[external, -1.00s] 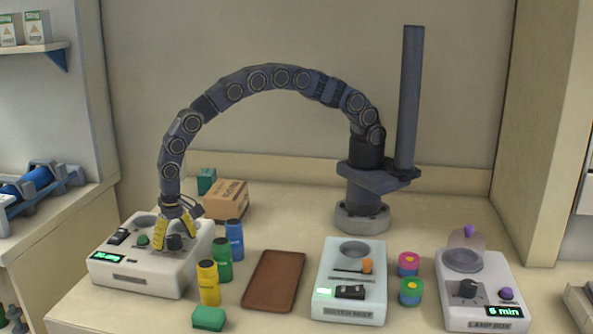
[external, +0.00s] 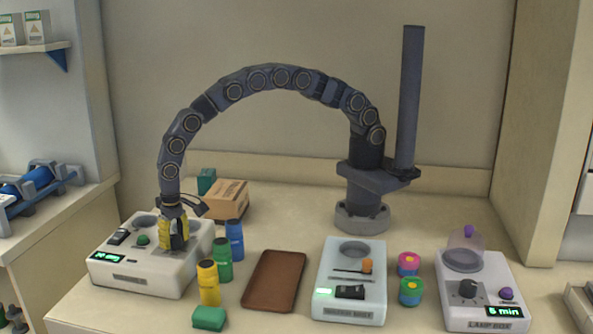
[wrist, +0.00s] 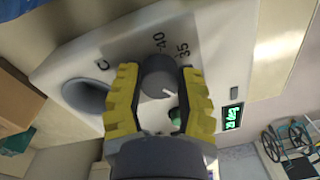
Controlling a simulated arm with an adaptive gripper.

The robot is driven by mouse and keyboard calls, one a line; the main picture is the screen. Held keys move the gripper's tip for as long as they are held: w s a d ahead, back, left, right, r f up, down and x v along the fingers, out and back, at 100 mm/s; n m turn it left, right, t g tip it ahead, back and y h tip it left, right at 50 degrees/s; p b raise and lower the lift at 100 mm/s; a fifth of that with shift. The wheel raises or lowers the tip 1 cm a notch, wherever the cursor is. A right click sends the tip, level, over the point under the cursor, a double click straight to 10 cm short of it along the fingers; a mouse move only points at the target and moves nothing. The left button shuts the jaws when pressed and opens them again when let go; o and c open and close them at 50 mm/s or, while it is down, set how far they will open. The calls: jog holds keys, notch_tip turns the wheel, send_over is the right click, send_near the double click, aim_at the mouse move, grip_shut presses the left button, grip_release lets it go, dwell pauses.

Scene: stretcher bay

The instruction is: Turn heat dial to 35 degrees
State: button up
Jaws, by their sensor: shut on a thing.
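The heat dial (wrist: 158,78) is a dark round knob on the white box (external: 135,277) at the left of the counter.
A green knob (external: 142,239) and a black switch (external: 118,237) sit on the same box, close to my gripper. Blue, green and yellow bottles (external: 208,283) stand just right of the box. A brown tray (external: 274,281) lies further right.

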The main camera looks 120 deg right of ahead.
jog(key=n, duration=0.4)
jog(key=shift+s+f, duration=0.1)
jog(key=n, duration=0.4)
jog(key=shift+d, duration=0.1)
jog(key=n, duration=0.4)
jog(key=shift+n+g, duration=0.3)
jog(key=shift+d+n, duration=0.1)
jog(key=shift+n, duration=1.6)
jog(key=o, duration=1.1)
jog(key=shift+o, duration=0.2)
